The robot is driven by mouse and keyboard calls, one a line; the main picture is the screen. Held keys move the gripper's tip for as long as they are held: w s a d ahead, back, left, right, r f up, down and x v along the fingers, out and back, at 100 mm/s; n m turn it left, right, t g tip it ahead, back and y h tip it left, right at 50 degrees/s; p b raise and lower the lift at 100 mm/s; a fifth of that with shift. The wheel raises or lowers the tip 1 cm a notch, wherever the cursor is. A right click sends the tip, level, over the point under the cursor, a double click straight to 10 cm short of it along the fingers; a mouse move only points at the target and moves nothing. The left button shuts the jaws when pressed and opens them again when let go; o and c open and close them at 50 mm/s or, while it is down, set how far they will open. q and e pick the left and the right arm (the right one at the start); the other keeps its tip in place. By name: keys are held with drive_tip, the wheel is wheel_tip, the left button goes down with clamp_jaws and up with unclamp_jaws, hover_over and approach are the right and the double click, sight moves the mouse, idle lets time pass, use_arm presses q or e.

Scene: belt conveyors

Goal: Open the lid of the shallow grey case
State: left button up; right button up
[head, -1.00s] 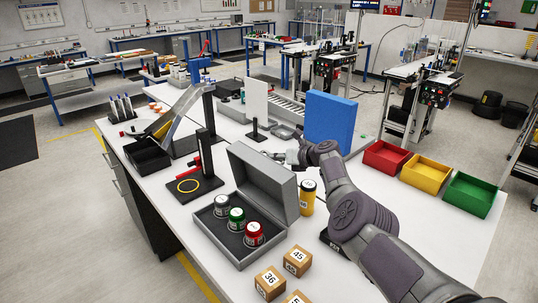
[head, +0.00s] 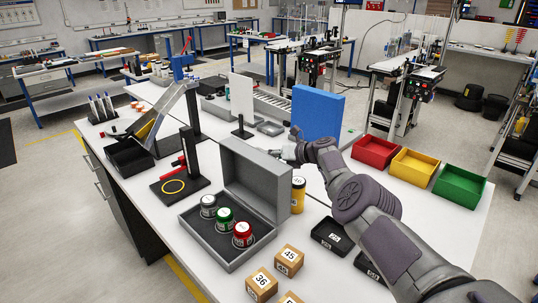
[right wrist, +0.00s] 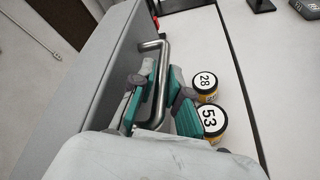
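The shallow grey case (head: 233,262) stands on the white table. Its lid (head: 262,178) stands up, roughly upright, and the inside is in plain view. Three jars with white, green and red tops sit in it. My right gripper (head: 284,153) is behind the lid, partly hidden in the head view. In the right wrist view the lid's outer face (right wrist: 75,85) carries a metal handle (right wrist: 160,85). My right gripper's fingers (right wrist: 160,78) lie on both sides of the handle and look closed on it. My left gripper is not in view.
Yellow jars (right wrist: 212,122) stand close behind the lid; one shows in the head view (head: 298,195). Numbered wooden cubes (head: 261,284) and a black tray (head: 331,236) are in front. A blue panel (head: 317,112) stands beyond my right gripper. Red, yellow and green bins line the right.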

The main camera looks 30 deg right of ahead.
idle(0.3)
drive_tip(key=v, duration=1.1)
drive_tip(key=shift+s+d+r, duration=0.1)
drive_tip(key=shift+s+d, duration=0.1)
drive_tip(key=shift+s, duration=0.15)
idle(0.4)
